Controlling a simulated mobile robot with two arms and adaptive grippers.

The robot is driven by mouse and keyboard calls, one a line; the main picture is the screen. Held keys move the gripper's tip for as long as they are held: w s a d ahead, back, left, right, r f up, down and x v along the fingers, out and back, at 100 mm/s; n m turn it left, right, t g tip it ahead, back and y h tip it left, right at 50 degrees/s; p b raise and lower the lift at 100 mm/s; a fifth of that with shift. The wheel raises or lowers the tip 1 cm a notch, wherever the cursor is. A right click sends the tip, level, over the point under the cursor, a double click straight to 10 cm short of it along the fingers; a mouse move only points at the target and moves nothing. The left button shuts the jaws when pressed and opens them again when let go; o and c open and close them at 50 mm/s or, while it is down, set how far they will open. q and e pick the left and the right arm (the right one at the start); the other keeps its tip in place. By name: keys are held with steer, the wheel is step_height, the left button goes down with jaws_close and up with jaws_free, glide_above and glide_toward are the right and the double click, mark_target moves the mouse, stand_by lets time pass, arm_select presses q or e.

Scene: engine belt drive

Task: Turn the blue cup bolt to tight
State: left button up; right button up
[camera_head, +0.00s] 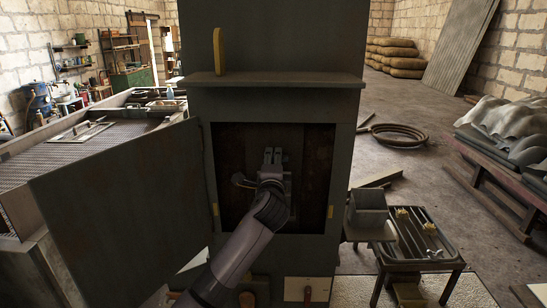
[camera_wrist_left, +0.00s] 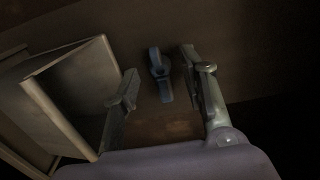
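The blue cup bolt (camera_wrist_left: 159,75) shows in the left wrist view as a blue piece with a long flat wing, standing out from the dark back wall of the cabinet recess (camera_head: 318,165). My left gripper (camera_head: 272,157) reaches into this recess in the head view. In the left wrist view my left gripper (camera_wrist_left: 161,72) is open, with one finger on each side of the bolt and a visible gap to each. In the head view the gripper and wrist hide the bolt. My right gripper is not in view.
The cabinet door (camera_head: 125,215) stands open on the left, close beside my left arm. A shelf (camera_head: 275,79) above the recess carries a yellow piece (camera_head: 219,50). At right are a grey box (camera_head: 367,207) and a low table (camera_head: 415,262) with small yellow parts.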

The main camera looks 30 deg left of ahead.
arm_select(q)
steer(key=shift+w+a, duration=0.3)
steer(key=shift+w, duration=0.2)
steer(key=shift+c, duration=0.5)
jaws_close()
